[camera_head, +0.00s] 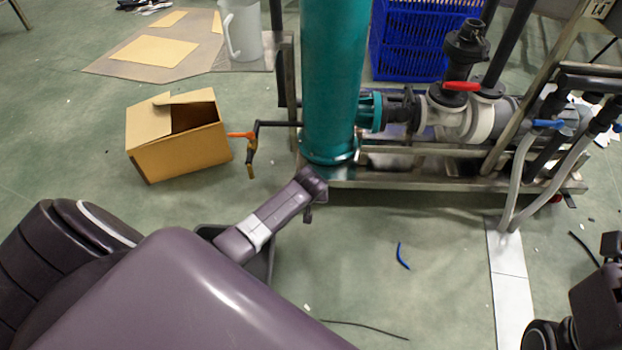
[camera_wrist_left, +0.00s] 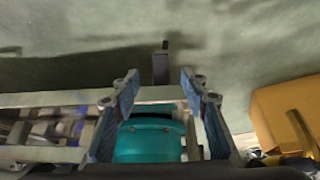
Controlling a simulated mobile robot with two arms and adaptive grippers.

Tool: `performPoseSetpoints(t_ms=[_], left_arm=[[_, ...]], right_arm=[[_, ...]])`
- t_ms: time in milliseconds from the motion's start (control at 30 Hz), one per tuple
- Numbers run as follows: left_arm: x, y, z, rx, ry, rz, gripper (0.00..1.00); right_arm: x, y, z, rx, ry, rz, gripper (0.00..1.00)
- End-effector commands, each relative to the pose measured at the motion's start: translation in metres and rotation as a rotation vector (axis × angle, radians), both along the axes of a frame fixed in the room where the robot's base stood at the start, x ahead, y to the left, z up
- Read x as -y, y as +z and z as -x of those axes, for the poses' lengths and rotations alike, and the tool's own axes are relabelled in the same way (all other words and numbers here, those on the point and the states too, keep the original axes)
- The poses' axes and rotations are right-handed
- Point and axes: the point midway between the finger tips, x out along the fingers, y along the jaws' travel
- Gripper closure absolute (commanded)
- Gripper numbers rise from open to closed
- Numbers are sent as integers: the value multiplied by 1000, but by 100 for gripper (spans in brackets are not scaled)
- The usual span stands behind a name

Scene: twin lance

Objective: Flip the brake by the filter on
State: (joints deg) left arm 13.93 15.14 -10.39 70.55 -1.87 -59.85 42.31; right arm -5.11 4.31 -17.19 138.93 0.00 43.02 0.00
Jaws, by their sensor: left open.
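The filter is a tall teal cylinder (camera_head: 335,80) on a metal frame. To its left, a short pipe ends in a brass-coloured valve (camera_head: 251,160) with an orange lever (camera_head: 240,134). To its right, a red handle (camera_head: 461,86) sits on the pipework. I cannot tell which is meant by the brake. My left gripper (camera_head: 312,188) is in front of the filter's base, right of the orange lever. In the left wrist view, its fingers (camera_wrist_left: 158,78) are apart and empty, with the teal cylinder (camera_wrist_left: 148,142) behind them. Part of my right arm (camera_head: 600,295) shows; its jaws are unclear.
A cardboard box (camera_head: 180,148) stands on the floor left of the orange lever. A blue crate (camera_head: 410,45) is behind the pipework. Grey hoses and a blue handle (camera_head: 547,123) are at the right. The floor in front of the frame is mostly clear.

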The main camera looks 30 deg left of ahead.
Motion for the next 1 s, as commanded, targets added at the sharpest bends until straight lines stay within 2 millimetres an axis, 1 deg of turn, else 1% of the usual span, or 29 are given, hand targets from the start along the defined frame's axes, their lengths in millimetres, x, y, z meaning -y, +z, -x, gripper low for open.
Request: performPoseSetpoints(t_ms=[100,300,500,1000], left_arm=[[4,12,6,2,0,0,59],[7,26,12,1,0,-1,59],[8,29,14,0,0,-1,59],[10,30,12,6,-6,1,59]], right_arm=[[0,0,0,0,0,0,60],[0,0,0,0,0,0,60],[0,0,0,0,0,0,60],[0,0,0,0,0,0,60]])
